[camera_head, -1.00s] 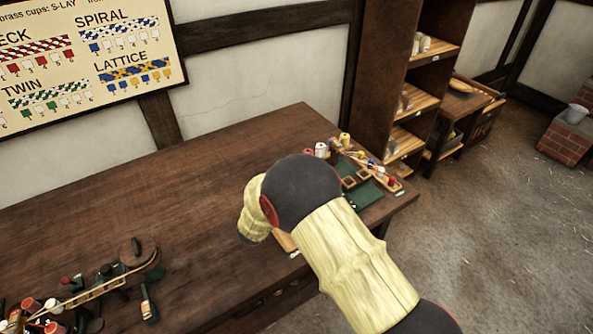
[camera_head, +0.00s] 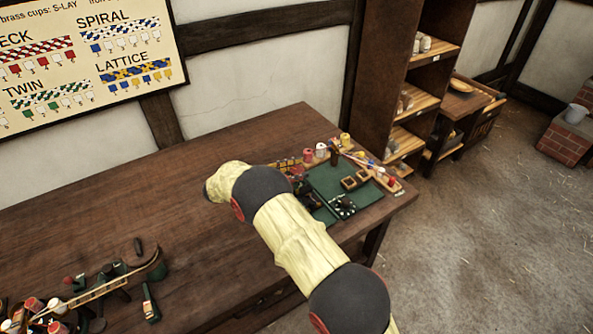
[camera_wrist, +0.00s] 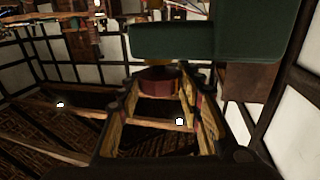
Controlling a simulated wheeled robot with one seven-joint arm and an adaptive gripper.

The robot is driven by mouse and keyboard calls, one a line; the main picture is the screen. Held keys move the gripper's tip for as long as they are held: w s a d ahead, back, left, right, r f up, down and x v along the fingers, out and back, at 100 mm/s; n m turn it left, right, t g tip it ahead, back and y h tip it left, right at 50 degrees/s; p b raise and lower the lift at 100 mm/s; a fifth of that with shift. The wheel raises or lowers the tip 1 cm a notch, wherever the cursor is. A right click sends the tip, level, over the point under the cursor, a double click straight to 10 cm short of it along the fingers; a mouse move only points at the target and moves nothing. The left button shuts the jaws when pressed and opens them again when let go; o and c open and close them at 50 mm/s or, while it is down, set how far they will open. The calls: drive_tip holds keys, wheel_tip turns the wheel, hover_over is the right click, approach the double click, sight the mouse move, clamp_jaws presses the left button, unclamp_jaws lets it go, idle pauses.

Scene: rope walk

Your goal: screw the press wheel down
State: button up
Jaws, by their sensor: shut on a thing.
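In the wrist view my gripper (camera_wrist: 160,98) is shut, its two fingers on either side of a dark red piece (camera_wrist: 158,80) at the fingertips. This piece seems to be the press wheel; its full outline and the screw under it are hidden or too dark to tell. In the head view my arm reaches over the bench and hides the gripper and the piece it holds. I cannot make out the rest of the press.
The wooden bench (camera_head: 130,205) has a green mat (camera_head: 325,180) with small wooden frames at its right end, and spools in a rack along the edge. Tools and bobbins lie at the left front. A shelf (camera_head: 385,75) stands behind. The bench's middle left is bare.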

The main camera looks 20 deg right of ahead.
drive_tip(key=shift+w+r+m+g, duration=0.1)
drive_tip(key=shift+r+m+g, duration=0.15)
drive_tip(key=shift+g, duration=0.25)
drive_tip(key=o, duration=1.1)
drive_tip(key=shift+d+f, duration=0.1)
drive_tip(key=shift+f, duration=0.05)
drive_tip(key=a, duration=1.2)
drive_tip(key=shift+s, duration=0.25)
